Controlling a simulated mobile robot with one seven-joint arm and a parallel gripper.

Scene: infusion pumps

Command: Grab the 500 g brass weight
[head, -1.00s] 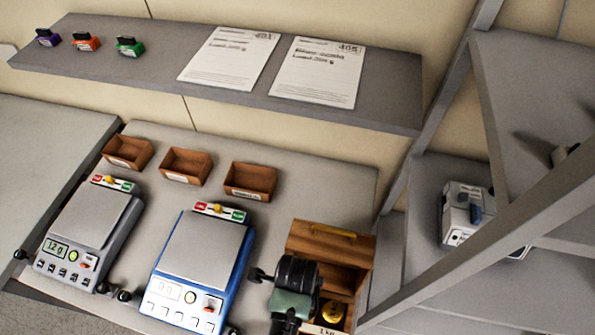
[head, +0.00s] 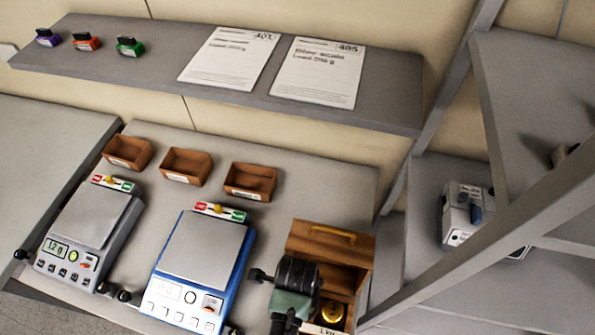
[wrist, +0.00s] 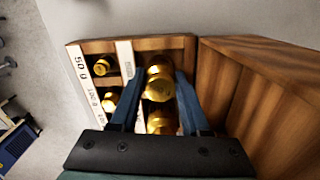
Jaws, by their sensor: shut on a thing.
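Brass weights stand in the open wooden weight box (head: 357,281). In the wrist view, my gripper (wrist: 160,76) has its two blue fingers shut on a knobbed brass weight (wrist: 158,86) in the box's right-hand row. The label strip (wrist: 126,68) beside it is too blurred to read. Another large brass weight (wrist: 160,123) stands just below it, near my palm. Smaller brass weights (wrist: 104,65) sit in the left row by 50 g and 100 g labels. In the head view, my wrist hides the held weight; one brass weight (head: 332,311) shows near a 1 kg label.
The box's raised lid (head: 326,240) stands behind it. The blue scale (head: 203,250) is close to my wrist's left, and a grey scale (head: 92,228) is further left. Three small wooden trays (head: 250,181) line the back. A metal frame (head: 480,230) rises at the right.

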